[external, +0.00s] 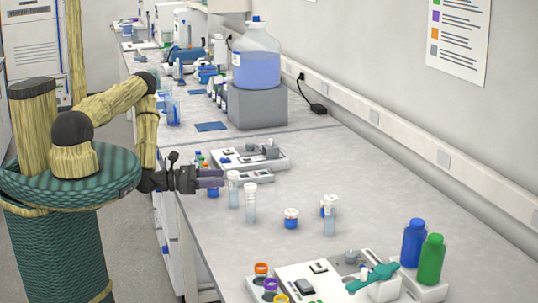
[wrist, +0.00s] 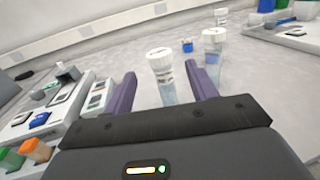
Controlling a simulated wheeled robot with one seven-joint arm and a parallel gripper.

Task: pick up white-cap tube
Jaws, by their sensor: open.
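Several clear tubes with white caps stand upright on the grey bench. The nearest white-cap tube (external: 234,193) is just off the fingertips of my gripper (external: 221,178). In the wrist view this tube (wrist: 167,86) appears between the two purple fingers of my gripper (wrist: 161,70), with pale blue liquid low in it. The fingers are apart and hold nothing; I cannot tell how far the tube is between them. A second white-cap tube (external: 250,203) stands close beside it, also in the wrist view (wrist: 212,52). A third (external: 329,219) stands farther right.
A small blue jar (external: 291,222) stands right of the near tubes; another is partly behind the third tube. A white device (external: 318,290) and blue (external: 413,245) and green (external: 431,262) bottles stand at the front right.

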